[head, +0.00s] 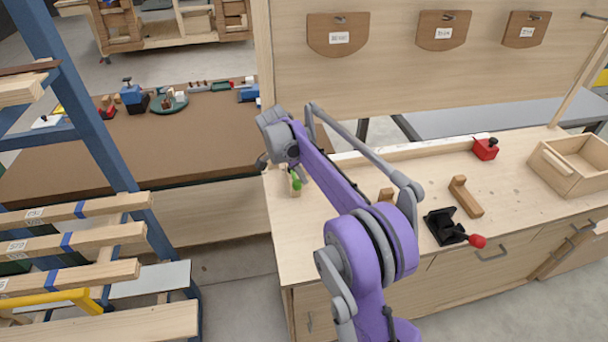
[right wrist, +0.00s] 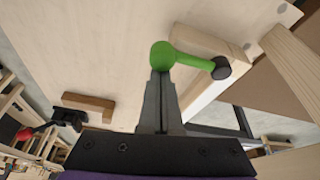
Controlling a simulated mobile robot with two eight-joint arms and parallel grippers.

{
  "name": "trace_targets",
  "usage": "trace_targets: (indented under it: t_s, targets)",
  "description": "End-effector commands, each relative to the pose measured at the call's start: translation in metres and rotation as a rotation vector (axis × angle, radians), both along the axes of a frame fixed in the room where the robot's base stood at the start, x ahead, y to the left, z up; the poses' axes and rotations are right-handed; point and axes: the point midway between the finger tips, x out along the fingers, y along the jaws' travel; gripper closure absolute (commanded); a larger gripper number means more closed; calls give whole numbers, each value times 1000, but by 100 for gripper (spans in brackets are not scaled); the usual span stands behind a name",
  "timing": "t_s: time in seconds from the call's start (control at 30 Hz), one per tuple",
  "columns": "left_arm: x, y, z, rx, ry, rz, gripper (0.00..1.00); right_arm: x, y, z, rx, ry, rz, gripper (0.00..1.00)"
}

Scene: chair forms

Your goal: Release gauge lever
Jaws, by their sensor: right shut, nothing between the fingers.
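The gauge lever is green with a round knob (right wrist: 162,55) and a black pivot (right wrist: 221,68). It is mounted on a wooden block (right wrist: 205,45) at the workbench's left end, and it shows small in the head view (head: 297,184). In the right wrist view my right gripper (right wrist: 160,74) is shut and empty, its fingertips right at the knob. I cannot tell whether they touch it. In the head view my purple right arm reaches to the bench's left end, and the fingertips are hard to make out. My left gripper is not in view.
On the workbench (head: 330,240) are a black clamp with a red knob (head: 445,228), a wooden block (head: 466,197), a red device (head: 485,149) and a wooden open box (head: 570,165). A slatted blue-framed rack (head: 100,150) stands left. A brown table (head: 200,135) lies behind.

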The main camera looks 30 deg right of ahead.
Motion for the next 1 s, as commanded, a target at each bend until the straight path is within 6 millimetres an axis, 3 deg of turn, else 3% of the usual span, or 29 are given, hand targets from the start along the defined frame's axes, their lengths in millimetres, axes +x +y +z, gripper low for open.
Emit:
trace_targets:
  t_s: [0.53, 0.77, 0.8, 1.0]
  targets:
    - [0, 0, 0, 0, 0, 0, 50, -1, -2, 0, 0, 0, 1, 100]
    - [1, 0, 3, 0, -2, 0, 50, -6, -34, 2, 0, 1, 2, 100]
    - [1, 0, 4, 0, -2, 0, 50, -7, -38, 6, 0, -1, 4, 100]
    - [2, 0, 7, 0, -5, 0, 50, -5, -18, 53, 1, 0, 9, 100]
